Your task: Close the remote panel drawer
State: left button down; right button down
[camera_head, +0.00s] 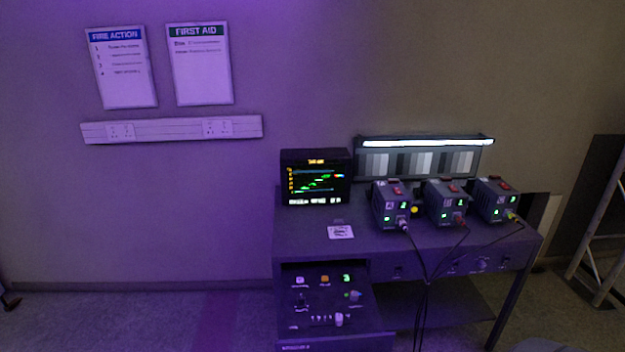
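The remote panel drawer (352,335) is pulled out from the left side of the desk (300,238), toward me. Its panel face holds lit buttons in white, orange and green, with knobs, a small stick and sliders below them. Its front edge is near the bottom of the picture. Neither of my grippers shows in the head view, so I cannot see whether they are open or shut.
On the desk stand a monitor (317,178), a grey-scale chart (418,160) under a light bar, and several dark camera control boxes (446,202). Cables (424,272) hang from the boxes over the front, right of the drawer. A metal truss (598,230) stands at right.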

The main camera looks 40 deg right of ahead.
aim_at(311, 326)
jog(key=z, duration=1.35)
